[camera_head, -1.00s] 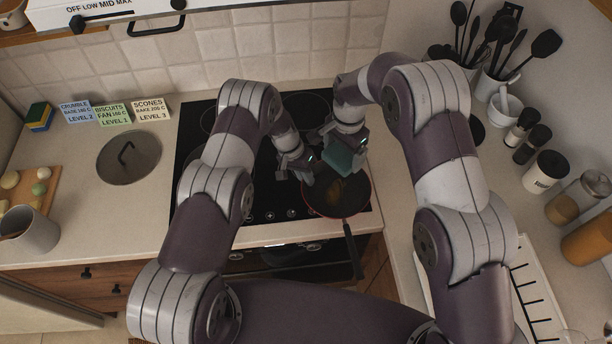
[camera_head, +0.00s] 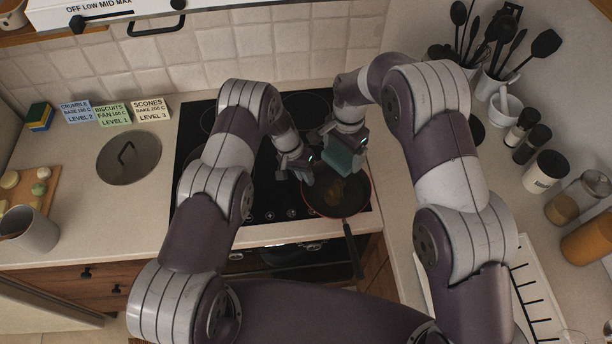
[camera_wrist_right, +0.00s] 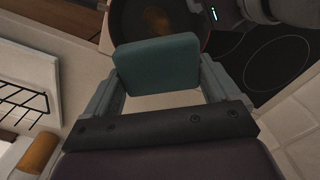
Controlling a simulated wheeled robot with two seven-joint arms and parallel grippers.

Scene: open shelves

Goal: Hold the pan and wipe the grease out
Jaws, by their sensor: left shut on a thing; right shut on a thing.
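The dark frying pan (camera_head: 350,204) with a red outer rim sits at the front right of the black hob, its handle (camera_head: 352,250) pointing toward me over the front edge. A brownish-yellow grease patch (camera_head: 335,190) shows inside it, also in the right wrist view (camera_wrist_right: 157,17). My left gripper (camera_head: 306,176) is shut at the pan's left rim; its fingertips are hard to make out. My right gripper (camera_wrist_right: 158,85) is shut on a teal sponge (camera_wrist_right: 157,64), which also shows in the head view (camera_head: 342,160) over the pan's far part. I cannot tell whether the sponge touches the pan.
A glass lid (camera_head: 128,158) lies on the counter left of the hob (camera_head: 190,150). A grey mug (camera_head: 30,232) and a wooden board (camera_head: 45,185) are at far left. Utensil pots, mortar (camera_head: 503,108) and jars (camera_head: 545,172) line the right counter.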

